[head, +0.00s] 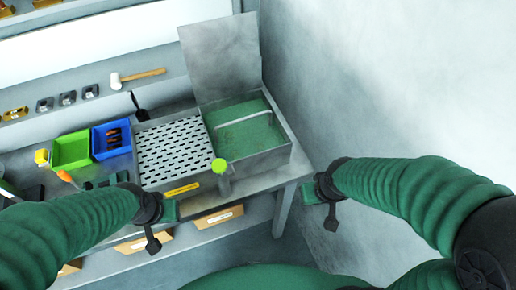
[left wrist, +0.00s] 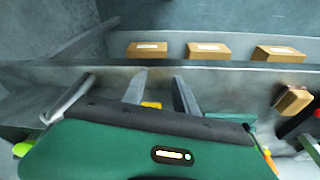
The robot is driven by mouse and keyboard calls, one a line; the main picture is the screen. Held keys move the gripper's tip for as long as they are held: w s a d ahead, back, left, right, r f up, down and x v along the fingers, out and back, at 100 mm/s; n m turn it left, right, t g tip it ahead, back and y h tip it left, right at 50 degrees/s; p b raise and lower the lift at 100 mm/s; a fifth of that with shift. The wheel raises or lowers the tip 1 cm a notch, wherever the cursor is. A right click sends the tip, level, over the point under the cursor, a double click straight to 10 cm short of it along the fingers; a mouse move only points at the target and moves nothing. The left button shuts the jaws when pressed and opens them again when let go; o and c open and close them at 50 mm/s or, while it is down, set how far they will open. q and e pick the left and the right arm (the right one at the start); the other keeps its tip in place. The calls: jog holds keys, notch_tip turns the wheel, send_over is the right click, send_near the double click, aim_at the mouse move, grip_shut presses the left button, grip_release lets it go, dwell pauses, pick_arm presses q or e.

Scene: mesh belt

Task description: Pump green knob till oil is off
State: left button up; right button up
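The green knob (head: 219,166) sits on top of a short grey cylinder at the front edge of the metal basin (head: 268,160). The basin floor is green with brownish marks, and a pale bent bar (head: 243,118) shows in it. My left gripper (head: 160,222) is left of and nearer than the knob, apart from it. In the left wrist view its two fingers (left wrist: 160,92) are spread with nothing between them. A lime-green piece at that view's left edge looks like the knob (left wrist: 22,149). My right gripper (head: 321,200) hangs right of the bench, away from the knob; its finger gap is unclear.
A slotted metal plate (head: 175,150) lies left of the basin, whose lid (head: 220,55) stands raised. Green (head: 71,150) and blue (head: 112,139) bins are further left. A mallet (head: 137,77) lies on the back shelf. Cardboard boxes (head: 218,217) sit below. A wall (head: 400,80) is at right.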

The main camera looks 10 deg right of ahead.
pick_arm(q)
jog(key=shift+c, duration=0.2)
dwell(0.3)
jog(key=shift+w+r, duration=0.1)
jog(key=shift+r, duration=0.15)
jog(key=shift+c, duration=1.1)
jog(key=shift+n+g, duration=0.6)
jog(key=w+d+r+p, duration=0.2)
jog(key=r+p, duration=0.1)
jog(key=r, duration=0.2)
jog(key=w+d+r+p, duration=0.2)
jog(key=d+r+p, duration=0.1)
jog(key=r+p, duration=0.1)
jog(key=w+d+r+p, duration=0.2)
jog(key=r+p, duration=0.2)
jog(key=r, duration=0.2)
jog(key=shift+w+d, duration=0.2)
grip_shut()
jog(key=w+d+r+n+g+p, duration=0.1)
jog(key=w+d+r+p, duration=0.1)
jog(key=d+r+p, duration=0.4)
notch_tip(320, 180, up, 4)
jog(key=shift+w+d+r+n+p, duration=0.1)
jog(key=shift+w+d+n+p, duration=0.2)
jog(key=shift+d, duration=0.9)
jog(key=shift+a, duration=0.1)
